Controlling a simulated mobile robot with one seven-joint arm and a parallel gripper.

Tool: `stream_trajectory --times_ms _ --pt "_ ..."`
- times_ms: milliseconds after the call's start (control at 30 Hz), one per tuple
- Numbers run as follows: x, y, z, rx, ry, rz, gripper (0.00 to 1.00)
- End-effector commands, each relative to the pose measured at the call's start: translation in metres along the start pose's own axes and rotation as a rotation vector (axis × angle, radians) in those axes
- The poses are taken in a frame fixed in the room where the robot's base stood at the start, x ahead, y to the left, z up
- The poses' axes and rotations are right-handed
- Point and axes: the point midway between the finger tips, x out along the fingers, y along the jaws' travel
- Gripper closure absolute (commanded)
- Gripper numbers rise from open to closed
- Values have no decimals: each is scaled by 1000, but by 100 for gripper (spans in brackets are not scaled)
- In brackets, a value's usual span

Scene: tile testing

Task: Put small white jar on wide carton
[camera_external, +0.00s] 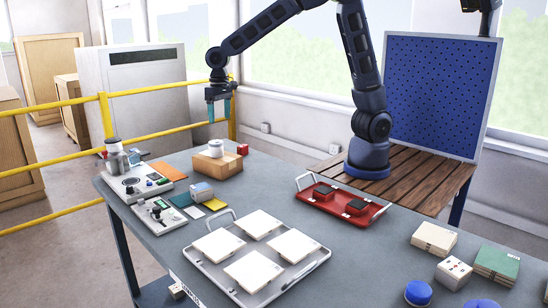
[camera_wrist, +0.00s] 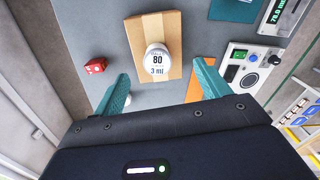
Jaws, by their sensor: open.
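The small white jar (camera_external: 216,146) sits upright on top of the wide brown carton (camera_external: 220,167), at the back of the table. In the wrist view the jar (camera_wrist: 157,60) shows its label with "80" and stands on the near part of the carton (camera_wrist: 148,24). My gripper (camera_external: 219,115) hangs fingers-down above the jar, with a clear gap between them. In the wrist view its two teal fingers (camera_wrist: 160,70) are spread wide at either side of the jar, empty and not touching it.
A red cube (camera_external: 243,149) lies beside the carton. A grey tray with white tiles (camera_external: 215,268) and a red tray (camera_external: 356,219) lie toward the viewer. A yellow rail (camera_external: 160,134) runs behind the table.

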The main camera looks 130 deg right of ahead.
Motion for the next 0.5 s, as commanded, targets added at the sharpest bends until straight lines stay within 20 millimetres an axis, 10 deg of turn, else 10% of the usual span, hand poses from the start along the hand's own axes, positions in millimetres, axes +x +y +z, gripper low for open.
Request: stream_trajectory --times_ms 500 --pt "-92 -6 181 -465 52 -139 25"
